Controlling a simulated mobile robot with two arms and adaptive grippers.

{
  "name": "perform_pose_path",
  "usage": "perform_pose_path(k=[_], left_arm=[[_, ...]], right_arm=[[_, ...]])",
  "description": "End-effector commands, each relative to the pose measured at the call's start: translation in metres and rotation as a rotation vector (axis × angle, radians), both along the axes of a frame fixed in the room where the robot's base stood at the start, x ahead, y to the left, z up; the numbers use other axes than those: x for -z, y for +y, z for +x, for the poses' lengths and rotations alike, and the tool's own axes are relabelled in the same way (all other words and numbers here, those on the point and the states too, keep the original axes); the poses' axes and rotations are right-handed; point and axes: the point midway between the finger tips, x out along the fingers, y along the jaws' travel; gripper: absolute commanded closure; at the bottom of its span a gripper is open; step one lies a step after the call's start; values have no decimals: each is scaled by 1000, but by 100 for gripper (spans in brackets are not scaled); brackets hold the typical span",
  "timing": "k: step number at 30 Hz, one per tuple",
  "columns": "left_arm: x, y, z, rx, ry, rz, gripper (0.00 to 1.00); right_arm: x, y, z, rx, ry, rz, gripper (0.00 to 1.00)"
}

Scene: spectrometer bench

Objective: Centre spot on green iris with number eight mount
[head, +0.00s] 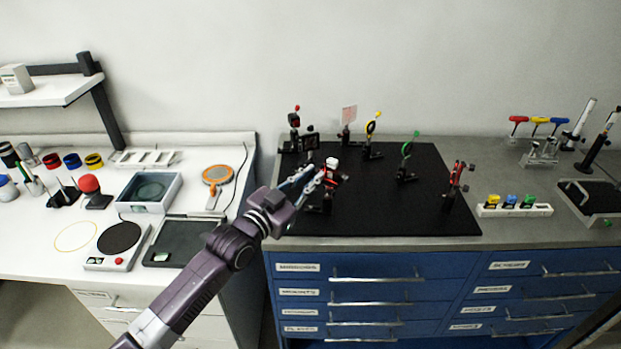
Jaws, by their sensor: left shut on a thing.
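The green iris (408,149) stands upright on a post on the black breadboard (380,215), right of its middle. A mount (331,178) with red parts and a white top stands at the left of the board. No number can be read on it. My left gripper (312,181) reaches in from the lower left and is shut on part of this mount. The gripper hides some of the mount, and the exact grip point is too small to tell. A pale card (349,115) stands at the back; no spot can be made out on it. My right gripper is out of view.
A yellow iris (371,128), a red-topped mount (294,121) and a dark mount (309,142) stand toward the back. Another red mount (456,178) is at the right. A white holder (514,210) with coloured blocks lies right of the board. The board's front right is clear.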

Motion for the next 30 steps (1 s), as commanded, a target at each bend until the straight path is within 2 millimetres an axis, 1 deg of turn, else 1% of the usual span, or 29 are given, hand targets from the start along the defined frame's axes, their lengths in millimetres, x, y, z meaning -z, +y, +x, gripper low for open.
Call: perform_pose_path(k=[1, 6, 9, 17, 18, 22, 30], left_arm=[[2, 0, 0, 1, -34, 48, 100], [1, 0, 0, 0, -126, 186, 100], [1, -1, -1, 0, -146, 216, 100], [1, -1, -1, 0, -146, 217, 100], [1, -1, -1, 0, -146, 217, 83], [1, -1, 0, 0, -146, 216, 70], [1, 0, -1, -1, -147, 216, 70]], right_arm=[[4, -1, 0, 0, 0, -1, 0], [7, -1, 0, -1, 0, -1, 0], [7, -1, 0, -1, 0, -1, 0], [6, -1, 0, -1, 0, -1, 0], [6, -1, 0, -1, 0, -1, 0], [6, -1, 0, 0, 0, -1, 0], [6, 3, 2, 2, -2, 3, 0]])
